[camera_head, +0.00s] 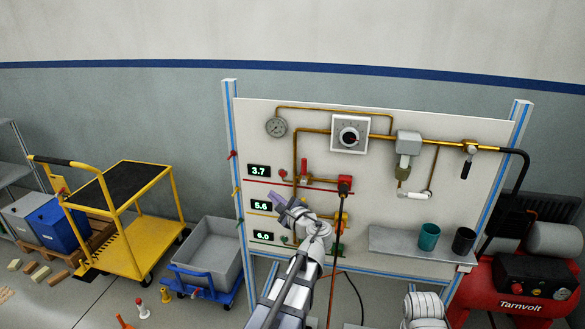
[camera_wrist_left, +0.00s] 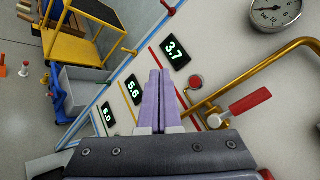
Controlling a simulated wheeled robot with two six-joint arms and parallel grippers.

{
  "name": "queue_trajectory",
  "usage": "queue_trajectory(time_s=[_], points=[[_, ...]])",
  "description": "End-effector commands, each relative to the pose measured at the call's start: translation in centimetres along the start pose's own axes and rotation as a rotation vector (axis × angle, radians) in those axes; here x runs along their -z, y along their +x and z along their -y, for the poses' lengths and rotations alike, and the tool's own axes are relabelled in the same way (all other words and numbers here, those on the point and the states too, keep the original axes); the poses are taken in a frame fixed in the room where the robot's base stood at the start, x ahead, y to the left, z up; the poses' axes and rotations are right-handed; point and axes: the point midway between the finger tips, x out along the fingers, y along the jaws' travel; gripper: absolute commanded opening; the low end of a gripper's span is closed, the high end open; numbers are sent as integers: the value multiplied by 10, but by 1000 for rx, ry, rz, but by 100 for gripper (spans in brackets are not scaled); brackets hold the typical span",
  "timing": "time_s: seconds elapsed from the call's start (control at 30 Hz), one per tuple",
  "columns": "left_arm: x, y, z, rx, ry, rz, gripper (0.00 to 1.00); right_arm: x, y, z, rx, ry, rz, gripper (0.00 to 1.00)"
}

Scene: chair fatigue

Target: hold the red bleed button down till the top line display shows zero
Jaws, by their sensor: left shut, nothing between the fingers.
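The top line display (camera_head: 259,170) reads 3.7 on the white panel; it also shows in the left wrist view (camera_wrist_left: 174,50). The red bleed button (camera_head: 283,173) sits just right of it and shows round and red in the left wrist view (camera_wrist_left: 196,81). My left gripper (camera_head: 276,197) is shut and empty, its purple fingers together, below the button in the head view. In the left wrist view its tips (camera_wrist_left: 159,74) lie left of the button, apart from it in the picture. I see no finger on the button.
Displays reading 5.6 (camera_head: 261,205) and 6.0 (camera_head: 263,236) are below. A red-handled valve (camera_head: 305,170) and brass pipes are right of the button. A shelf (camera_head: 393,241) holds two cups. A yellow trolley (camera_head: 134,230) and grey bin (camera_head: 207,250) stand left.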

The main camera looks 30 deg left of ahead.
Motion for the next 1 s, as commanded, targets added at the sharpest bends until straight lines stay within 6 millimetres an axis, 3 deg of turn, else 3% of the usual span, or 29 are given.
queue_trajectory(time_s=[0.57, 1.0], points=[[2, 5, 4, 3, 4, 1, 0, 0, 0, 0, 0, 0, 0, 50], [28, 38, 29, 2, 3, 1, 0, 0, 0, 0, 0, 0, 0, 50]])
